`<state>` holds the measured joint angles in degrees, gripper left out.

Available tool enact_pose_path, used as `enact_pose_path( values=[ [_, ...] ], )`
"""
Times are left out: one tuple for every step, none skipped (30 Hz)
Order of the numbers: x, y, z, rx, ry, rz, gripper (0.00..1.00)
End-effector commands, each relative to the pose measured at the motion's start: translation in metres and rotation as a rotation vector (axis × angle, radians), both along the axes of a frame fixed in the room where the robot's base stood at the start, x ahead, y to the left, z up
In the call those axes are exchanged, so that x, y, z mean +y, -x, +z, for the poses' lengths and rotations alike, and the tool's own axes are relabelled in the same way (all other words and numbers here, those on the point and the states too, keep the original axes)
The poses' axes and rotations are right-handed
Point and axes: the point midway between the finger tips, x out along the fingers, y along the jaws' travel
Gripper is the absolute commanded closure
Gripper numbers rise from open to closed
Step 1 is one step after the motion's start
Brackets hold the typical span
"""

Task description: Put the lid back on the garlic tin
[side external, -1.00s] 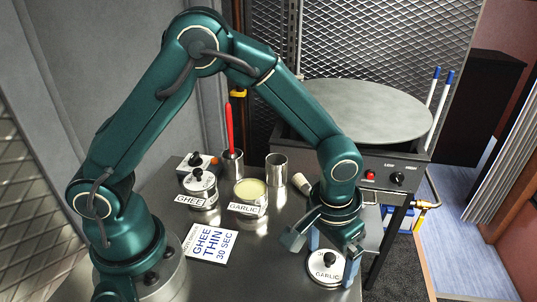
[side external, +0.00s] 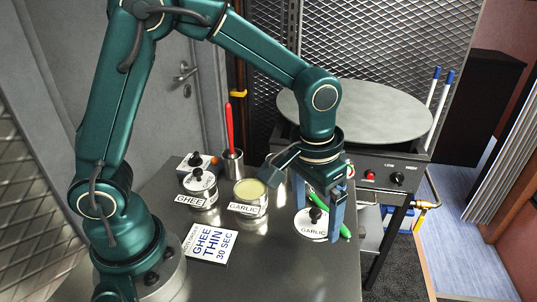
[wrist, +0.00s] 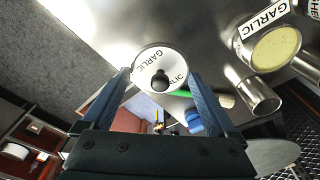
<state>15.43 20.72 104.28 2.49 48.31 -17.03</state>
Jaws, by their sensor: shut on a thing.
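The garlic lid (side external: 311,228) is a round white-faced disc with a dark knob and a GARLIC label. My gripper (side external: 316,222) is shut on it, one finger at each side of its rim, and holds it above the steel table. In the wrist view the lid (wrist: 161,62) sits between the fingertips, label readable. The garlic tin (side external: 249,191) stands open to the left of my gripper, pale yellow contents showing and its GARLIC label facing front. It also shows in the wrist view at upper right (wrist: 275,50). The lid is apart from the tin.
The lidded ghee tin (side external: 201,190) stands left of the garlic tin. Behind are a steel cup with a red-handled tool (side external: 230,130) and an empty steel cup (wrist: 260,97). A green-handled thing (side external: 345,232) lies by the lid. A ghee card (side external: 209,243) lies in front.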

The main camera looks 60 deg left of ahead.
Motion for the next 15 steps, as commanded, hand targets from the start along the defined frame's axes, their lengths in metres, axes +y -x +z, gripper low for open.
enact_pose_path(
  values=[
    [0.014,-0.001,0.008,-0.004,0.001,0.011,0.6],
    [0.02,-0.001,0.012,-0.005,0.002,0.01,0.6],
    [0.028,0.0,0.017,-0.004,0.002,0.009,0.6],
    [0.033,0.0,0.02,-0.003,0.001,0.009,0.6],
    [0.039,0.0,0.023,-0.004,0.001,0.009,0.6],
    [0.045,0.0,0.027,-0.003,0.001,0.008,0.6],
    [0.049,0.001,0.029,-0.002,0.001,0.006,0.6],
    [0.053,0.001,0.031,-0.003,0.001,0.006,0.6],
    [0.057,0.001,0.034,-0.002,0.001,0.005,0.6],
    [0.06,0.001,0.035,-0.001,0.0,0.004,0.6],
    [0.062,0.001,0.037,-0.001,0.001,0.005,0.6],
    [0.064,0.001,0.038,-0.001,0.001,0.008,0.6],
    [0.066,0.001,0.039,-0.001,0.001,0.015,0.6],
    [0.067,0.001,0.04,0.0,0.001,0.025,0.6],
    [0.068,0.002,0.041,0.0,0.0,0.045,0.6]
  ],
)
